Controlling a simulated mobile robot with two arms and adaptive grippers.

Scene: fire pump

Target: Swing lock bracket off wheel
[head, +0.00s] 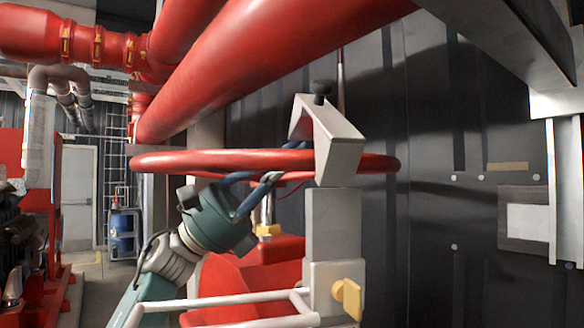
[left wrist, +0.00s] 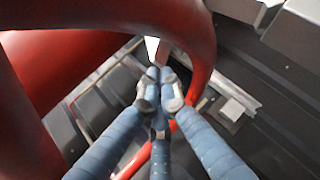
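The red wheel (head: 230,160) lies flat and shows almost edge-on in the head view. Its curved rim also shows in the left wrist view (left wrist: 205,40). The pale grey lock bracket (head: 340,145), with a black knob on top, straddles the right part of the rim. My left gripper (head: 300,147) reaches up from the lower left, its blue fingers at the bracket's left side. In the left wrist view its fingertips are drawn together just below a small white piece of the bracket (left wrist: 152,47). Whether they touch it is unclear. My right gripper is not in view.
A grey post (head: 333,225) with a yellow knob (head: 349,298) stands under the bracket. Thick red pipes (head: 270,60) run close above the wheel. A dark panelled wall (head: 430,200) is behind, at right.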

